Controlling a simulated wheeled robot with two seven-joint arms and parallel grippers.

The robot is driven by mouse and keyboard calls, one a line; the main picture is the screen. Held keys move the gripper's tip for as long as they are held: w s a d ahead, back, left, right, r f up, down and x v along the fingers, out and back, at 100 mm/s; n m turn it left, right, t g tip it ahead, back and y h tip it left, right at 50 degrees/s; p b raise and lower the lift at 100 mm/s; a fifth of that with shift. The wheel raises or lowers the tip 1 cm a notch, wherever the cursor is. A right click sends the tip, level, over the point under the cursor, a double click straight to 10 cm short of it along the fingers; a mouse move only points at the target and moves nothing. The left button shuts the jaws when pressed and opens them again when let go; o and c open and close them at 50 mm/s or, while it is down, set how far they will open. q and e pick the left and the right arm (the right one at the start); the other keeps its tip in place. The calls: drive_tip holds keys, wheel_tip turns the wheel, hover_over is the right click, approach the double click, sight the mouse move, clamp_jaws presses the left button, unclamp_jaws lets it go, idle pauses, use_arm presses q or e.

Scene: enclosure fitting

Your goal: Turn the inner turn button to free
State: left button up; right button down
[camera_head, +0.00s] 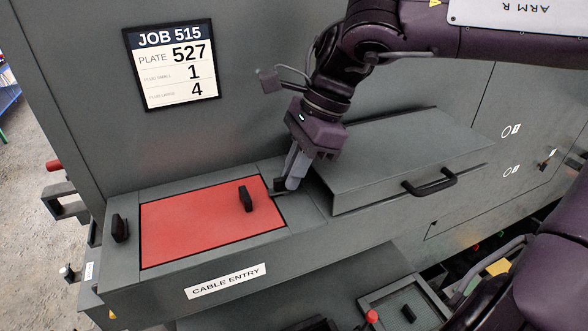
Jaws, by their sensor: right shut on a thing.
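The red plate (200,222) lies in the cable entry opening of the grey enclosure, with a black grip (246,198) standing on it. A black turn button (119,228) stands on the frame at the plate's left. The inner turn button (279,185) is at the plate's right edge, mostly hidden by my right gripper. My right gripper (287,187) comes down from above and is shut on this button. How the button is turned cannot be made out. My left gripper is not in view.
A raised grey cover (400,158) with a black handle (430,185) stands close to the right of my right gripper. A job sign (172,65) is on the wall behind. A recessed tray (405,305) and a red knob (372,316) lie below at the front.

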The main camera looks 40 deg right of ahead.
drive_tip(key=m+b, duration=0.1)
drive_tip(key=m, duration=0.1)
drive_tip(key=m+t+b, duration=0.1)
drive_tip(key=shift+s+a+f+m+h, duration=0.1)
drive_tip(key=shift+s+m+h, duration=0.1)
drive_tip(key=shift+m+h, duration=0.2)
drive_tip(key=m+b, duration=0.1)
drive_tip(key=m, duration=0.1)
drive_tip(key=m+t+h+b, duration=0.1)
drive_tip(key=m, duration=0.1)
drive_tip(key=shift+s+a+m+t, duration=0.2)
drive_tip(key=shift+m+t, duration=0.1)
drive_tip(key=m, duration=0.1)
drive_tip(key=m+h+b, duration=0.1)
drive_tip(key=m, duration=0.1)
drive_tip(key=m+h, duration=0.1)
drive_tip(key=shift+s+a, duration=0.1)
drive_tip(key=shift+a, duration=0.2)
drive_tip(key=shift+a+m+h+b, duration=0.15)
drive_tip(key=shift+m+h+b, duration=0.25)
drive_tip(key=shift+m, duration=0.8)
drive_tip(key=shift+a+m+h+b, duration=0.15)
drive_tip(key=shift+m+h+b, duration=0.25)
drive_tip(key=shift+m, duration=0.8)
drive_tip(key=c, duration=1.5)
unclamp_jaws()
